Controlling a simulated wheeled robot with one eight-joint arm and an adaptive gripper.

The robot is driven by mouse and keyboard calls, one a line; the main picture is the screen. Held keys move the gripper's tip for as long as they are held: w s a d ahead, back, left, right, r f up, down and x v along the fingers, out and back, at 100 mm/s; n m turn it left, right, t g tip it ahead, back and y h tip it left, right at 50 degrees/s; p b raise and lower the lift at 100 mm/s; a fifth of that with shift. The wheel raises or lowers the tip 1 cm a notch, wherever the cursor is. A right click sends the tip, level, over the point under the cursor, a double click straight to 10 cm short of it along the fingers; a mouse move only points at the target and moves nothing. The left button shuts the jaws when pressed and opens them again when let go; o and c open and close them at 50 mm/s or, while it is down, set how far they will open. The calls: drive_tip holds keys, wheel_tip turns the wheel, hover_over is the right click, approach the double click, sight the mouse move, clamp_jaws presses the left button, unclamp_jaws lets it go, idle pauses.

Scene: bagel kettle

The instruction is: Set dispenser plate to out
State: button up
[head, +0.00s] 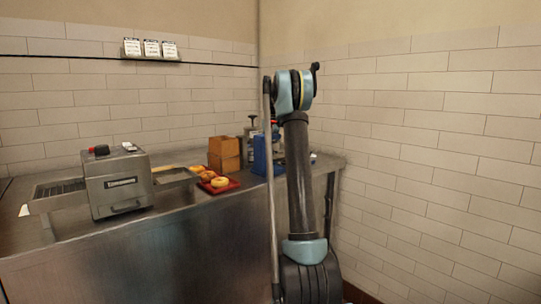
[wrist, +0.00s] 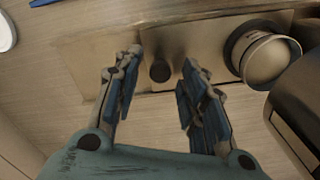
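In the wrist view a flat, brownish metal plate (wrist: 205,45), which looks like the dispenser plate, carries a short dark round knob (wrist: 160,72). My gripper (wrist: 160,60) is open, with one blue-padded finger on each side of the knob. A gap shows between the knob and each finger; I cannot tell how far the fingertips are above the plate. A round metal cup or spout (wrist: 268,57) sits at the plate's right end. In the head view my arm hides my gripper, and I cannot make out the plate there.
In the head view a grey metal machine (head: 118,186) stands on the steel counter (head: 150,250). A red tray (head: 232,187) with bagels, a wooden box (head: 224,153) and a blue object (head: 261,156) stand farther back. Tiled walls close off the back and right.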

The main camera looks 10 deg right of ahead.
drive_tip(key=shift+f, duration=1)
clamp_jaws()
drive_tip(key=w+d, duration=0.1)
drive_tip(key=d, duration=0.2)
drive_tip(key=w+d, duration=0.2)
drive_tip(key=d, duration=0.1)
drive_tip(key=w+d, duration=0.2)
drive_tip(key=d, duration=0.1)
drive_tip(key=shift+w+d+r, duration=0.1)
drive_tip(key=shift+w+d, duration=0.15)
drive_tip(key=shift+d, duration=0.05)
unclamp_jaws()
drive_tip(key=shift+d, duration=0.1)
wheel_tip(320, 180, up, 12)
